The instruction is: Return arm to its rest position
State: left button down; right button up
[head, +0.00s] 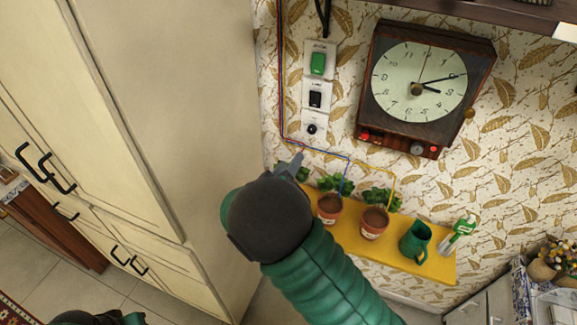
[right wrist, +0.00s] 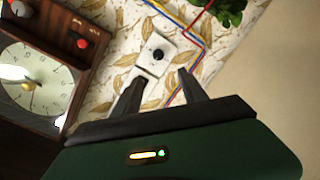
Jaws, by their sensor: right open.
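My right arm reaches up from the bottom in the head view. Its right gripper (head: 291,164) is near the wall, below the column of switches and left of the plant shelf. The dark wrist hides most of it. In the right wrist view the right gripper (right wrist: 157,84) has its two dark fingers apart with nothing between them. The lowest switch plate, with a round black knob (right wrist: 158,54), lies beyond the fingertips; I cannot tell how far. A dark green part of me shows at the bottom left of the head view, with no left gripper visible.
A yellow shelf (head: 436,266) holds potted plants (head: 373,221), a green jug (head: 415,241) and a green-and-white tool (head: 459,234). A wall clock (head: 419,88) hangs above. Thin coloured wires run along the wall. A tall cream cabinet (head: 185,110) stands close on the left.

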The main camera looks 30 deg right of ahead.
jog(key=shift+d, duration=0.1)
dwell(0.3)
jog(key=s+a+f+g+y, duration=0.1)
jog(key=s+a+f+y, duration=0.1)
jog(key=a+f+y, duration=0.55)
jog(key=s+a+f+g+y, duration=0.1)
jog(key=s+g+y, duration=0.4)
jog(key=s, duration=1.5)
jog(key=shift+f+n+g+b, duration=0.3)
jog(key=shift+n+g+b, duration=0.15)
jog(key=shift+g, duration=0.55)
